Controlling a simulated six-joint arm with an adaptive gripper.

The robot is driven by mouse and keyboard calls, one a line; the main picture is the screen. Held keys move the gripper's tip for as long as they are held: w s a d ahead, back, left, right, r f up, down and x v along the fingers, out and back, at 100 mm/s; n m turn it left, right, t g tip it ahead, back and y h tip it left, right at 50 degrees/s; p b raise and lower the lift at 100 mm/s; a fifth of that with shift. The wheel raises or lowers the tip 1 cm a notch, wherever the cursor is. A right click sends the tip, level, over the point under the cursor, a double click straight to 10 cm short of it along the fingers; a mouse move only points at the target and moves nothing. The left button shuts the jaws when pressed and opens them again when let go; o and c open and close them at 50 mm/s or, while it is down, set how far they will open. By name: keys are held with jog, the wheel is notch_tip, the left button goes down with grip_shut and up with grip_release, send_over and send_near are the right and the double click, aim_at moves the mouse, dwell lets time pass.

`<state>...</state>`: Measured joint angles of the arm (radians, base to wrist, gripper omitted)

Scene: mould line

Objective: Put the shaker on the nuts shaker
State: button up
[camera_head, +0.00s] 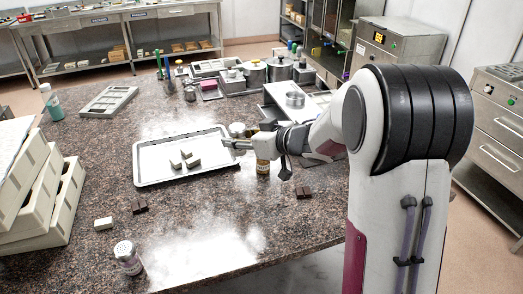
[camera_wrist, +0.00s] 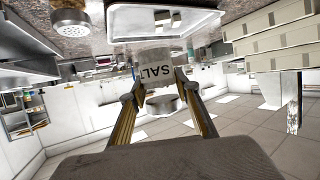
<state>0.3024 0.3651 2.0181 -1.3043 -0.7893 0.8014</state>
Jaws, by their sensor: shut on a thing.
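My gripper (camera_head: 238,146) is over the right end of the tray in the head view. In the wrist view, its fingers (camera_wrist: 160,82) are shut on a salt shaker (camera_wrist: 163,72), whose SALT label appears upside down in that picture. Another shaker with a perforated metal lid (camera_head: 128,258) stands at the front left. The wrist view shows a shaker with a perforated lid (camera_wrist: 73,18) apart from the gripper. I cannot read their labels.
A pale tray (camera_head: 150,178) holds several small blocks (camera_head: 186,160). Dark chocolate pieces (camera_head: 304,193) and a white block (camera_head: 103,223) lie nearby. Stacked moulds (camera_head: 40,200) stand at the left edge. Pots (camera_head: 280,68) crowd the back. The front middle of the table is clear.

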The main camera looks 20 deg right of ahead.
jog(key=w+d+r+m+t+h, duration=0.1)
jog(key=w+d+r+m+h, duration=0.2)
jog(key=d, duration=0.6)
notch_tip(320, 180, up, 2)
jog(key=w, duration=0.2)
jog(key=shift+w+r+h, duration=0.15)
jog(key=shift+w+h, duration=0.15)
jog(key=shift+h, duration=0.1)
jog(key=shift+d, duration=0.1)
jog(key=shift+f, duration=3.15)
jog(key=shift+f+t, duration=0.3)
jog(key=shift+f, duration=1.55)
jog(key=shift+f, duration=0.15)
